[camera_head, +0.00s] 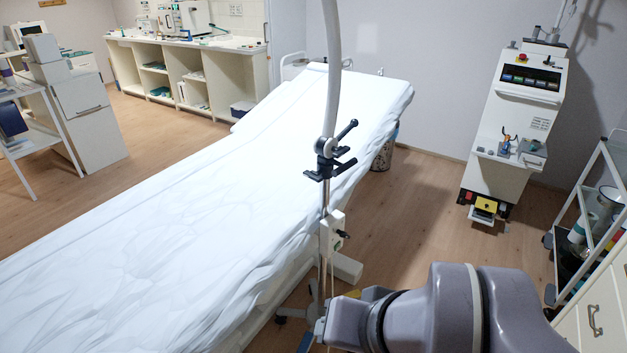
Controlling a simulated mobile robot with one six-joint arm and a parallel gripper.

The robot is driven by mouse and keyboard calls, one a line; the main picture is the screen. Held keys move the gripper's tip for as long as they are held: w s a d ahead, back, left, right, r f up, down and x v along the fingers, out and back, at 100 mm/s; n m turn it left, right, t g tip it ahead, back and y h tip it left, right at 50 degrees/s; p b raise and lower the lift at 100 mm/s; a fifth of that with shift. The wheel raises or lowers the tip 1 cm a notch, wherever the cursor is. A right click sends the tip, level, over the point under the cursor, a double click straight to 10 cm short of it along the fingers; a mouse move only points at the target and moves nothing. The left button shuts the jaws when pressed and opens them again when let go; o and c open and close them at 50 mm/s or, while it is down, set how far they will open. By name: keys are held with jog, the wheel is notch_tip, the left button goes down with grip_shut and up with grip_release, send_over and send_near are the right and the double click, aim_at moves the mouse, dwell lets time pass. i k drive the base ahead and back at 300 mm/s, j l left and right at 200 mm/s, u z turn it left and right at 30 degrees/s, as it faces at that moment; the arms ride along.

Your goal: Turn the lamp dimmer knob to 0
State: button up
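A white lamp column (332,75) rises in front of the couch, with a black clamp and lever (328,160) on its metal pole. Below the clamp, a small white box (332,226) is fixed to the pole. A small dark knob (343,234) sticks out from its right side and appears to be the dimmer knob; its setting is too small to read. My grey arm comes in from the bottom right, and its end (325,332) is low beside the pole, below the box. The fingers are not clearly visible, so I cannot tell whether they are open.
The couch (190,200) with a white sheet fills the left and middle. A white machine (515,125) stands at the back right. A shelved trolley (590,215) and a drawer cabinet (597,318) stand at the right edge. Wooden floor (430,205) is clear between couch and machine.

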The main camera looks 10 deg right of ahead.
aim_at(342, 234)
jog(key=i+l+z, duration=0.1)
jog(key=i+z, duration=0.75)
